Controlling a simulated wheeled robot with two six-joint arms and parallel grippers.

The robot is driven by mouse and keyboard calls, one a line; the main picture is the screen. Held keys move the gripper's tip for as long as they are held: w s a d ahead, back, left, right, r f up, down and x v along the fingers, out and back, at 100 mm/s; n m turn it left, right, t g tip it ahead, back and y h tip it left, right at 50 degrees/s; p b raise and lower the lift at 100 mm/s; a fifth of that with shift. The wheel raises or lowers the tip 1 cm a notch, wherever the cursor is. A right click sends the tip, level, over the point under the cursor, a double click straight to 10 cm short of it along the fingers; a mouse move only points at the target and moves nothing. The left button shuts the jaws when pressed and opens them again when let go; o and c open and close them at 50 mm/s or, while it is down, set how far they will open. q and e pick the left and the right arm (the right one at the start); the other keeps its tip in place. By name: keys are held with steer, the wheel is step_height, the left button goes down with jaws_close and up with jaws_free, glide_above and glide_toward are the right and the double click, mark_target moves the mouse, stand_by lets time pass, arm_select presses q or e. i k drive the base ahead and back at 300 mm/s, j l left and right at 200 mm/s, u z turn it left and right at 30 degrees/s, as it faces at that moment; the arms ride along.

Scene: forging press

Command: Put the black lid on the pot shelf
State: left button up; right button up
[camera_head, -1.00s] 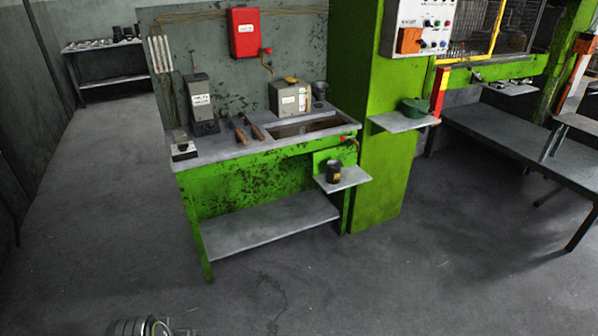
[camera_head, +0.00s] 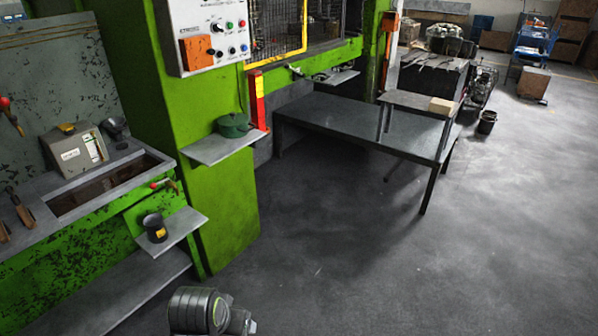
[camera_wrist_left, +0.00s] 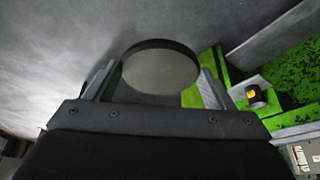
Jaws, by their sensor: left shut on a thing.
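In the left wrist view, my left gripper (camera_wrist_left: 158,80) is shut on the black lid (camera_wrist_left: 161,71). The lid is a round disc with a dark rim and a greyer face, held between the two fingers. The lid and the left gripper's fingers do not show in the head view. A grey shelf (camera_head: 203,152) juts from the green press column and bears a green pot (camera_head: 234,125) on its right part. The left part of that shelf is bare. My right gripper is in neither view.
A lower small shelf (camera_head: 181,232) holds a black mug (camera_head: 155,228). The green workbench (camera_head: 85,235) stands at the left. A long dark table (camera_head: 350,122) stands right of the column.

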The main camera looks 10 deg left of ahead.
mark_target(208, 150)
steer(key=i+l+u, duration=0.1)
steer(key=i+u, duration=0.15)
steer(key=i, duration=0.25)
steer(key=i+l+u, duration=0.2)
steer(key=i, duration=0.3)
steer(key=i+l+u, duration=0.25)
steer(key=i, duration=0.25)
